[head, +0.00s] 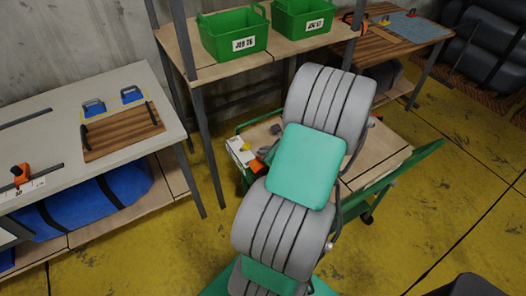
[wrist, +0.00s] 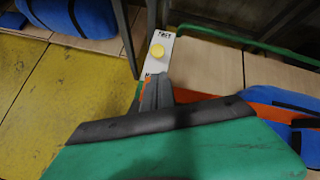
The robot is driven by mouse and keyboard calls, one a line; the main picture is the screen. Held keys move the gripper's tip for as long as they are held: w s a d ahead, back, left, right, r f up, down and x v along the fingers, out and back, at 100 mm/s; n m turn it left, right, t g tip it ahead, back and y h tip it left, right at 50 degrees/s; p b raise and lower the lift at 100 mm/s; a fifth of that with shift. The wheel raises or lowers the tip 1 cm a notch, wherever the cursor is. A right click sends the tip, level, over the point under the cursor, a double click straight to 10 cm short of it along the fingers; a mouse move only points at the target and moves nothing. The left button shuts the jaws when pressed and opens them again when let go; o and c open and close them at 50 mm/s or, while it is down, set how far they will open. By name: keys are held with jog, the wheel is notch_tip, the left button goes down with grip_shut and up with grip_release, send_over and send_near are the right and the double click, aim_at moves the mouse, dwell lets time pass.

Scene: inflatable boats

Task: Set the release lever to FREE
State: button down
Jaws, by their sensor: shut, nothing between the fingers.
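A white plate with a yellow round knob (wrist: 157,50) shows in the wrist view, with small lettering above the knob that I cannot read surely. The plate (head: 238,152) also shows in the head view, at the left end of the green-framed cart. My gripper (wrist: 156,92) is shut and empty, at the near end of the plate and short of the knob. A thin orange edge lies beside the fingers; I cannot tell whether they touch it. My arm hides much of the cart in the head view.
A bench (head: 90,85) at left carries an orange-handled fitting (head: 20,174) and a wooden board (head: 122,132). Green bins (head: 232,35) stand on a shelf behind. A large green surface with a dark edge fills the lower wrist view.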

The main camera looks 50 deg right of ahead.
aim_at(244, 148)
jog(key=x, duration=0.7)
jog(key=shift+f, duration=0.1)
jog(key=shift+p, duration=0.3)
